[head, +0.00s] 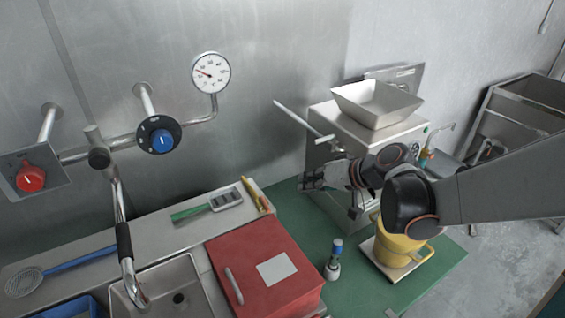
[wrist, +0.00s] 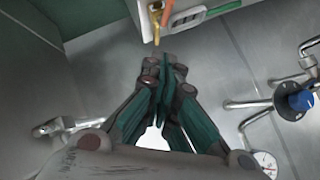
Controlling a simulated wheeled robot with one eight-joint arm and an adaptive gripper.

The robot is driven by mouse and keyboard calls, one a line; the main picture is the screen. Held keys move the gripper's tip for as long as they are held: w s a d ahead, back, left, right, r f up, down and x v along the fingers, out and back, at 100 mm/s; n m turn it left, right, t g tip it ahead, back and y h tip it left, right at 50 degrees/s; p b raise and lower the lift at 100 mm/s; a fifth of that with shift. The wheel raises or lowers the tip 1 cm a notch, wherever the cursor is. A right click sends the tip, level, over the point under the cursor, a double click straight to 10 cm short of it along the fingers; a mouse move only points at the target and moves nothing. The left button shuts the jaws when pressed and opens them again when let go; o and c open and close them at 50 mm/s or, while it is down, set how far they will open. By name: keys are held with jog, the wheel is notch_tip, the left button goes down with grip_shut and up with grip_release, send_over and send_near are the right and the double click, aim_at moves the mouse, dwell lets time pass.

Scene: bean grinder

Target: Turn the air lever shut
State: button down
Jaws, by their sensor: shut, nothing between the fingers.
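My gripper (head: 308,180) is in front of the grinder, below its long pale bar, with its fingers toward the left. In the wrist view my gripper (wrist: 166,72) is shut and empty, its teal finger pads together at the tips. I cannot tell for sure which part is the air lever. A long pale bar (head: 292,116) sticks out left from the grinder (head: 352,130), above my gripper. A small brass-coloured part (wrist: 156,22) shows just beyond the fingertips in the wrist view, apart from them. A silver fitting (wrist: 60,127) shows at its left.
The wall pipe carries a red knob (head: 30,178), a blue knob (head: 160,138) and a gauge (head: 211,72). Green mat (head: 425,275) is partly bare.

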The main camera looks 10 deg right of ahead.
jog(key=b, duration=0.2)
send_near(263, 199)
jog(key=w, duration=0.3)
jog(key=a+f+b, duration=0.1)
jog(key=a+f, duration=0.1)
jog(key=shift+a+f, duration=0.15)
jog(key=shift+f, duration=0.2)
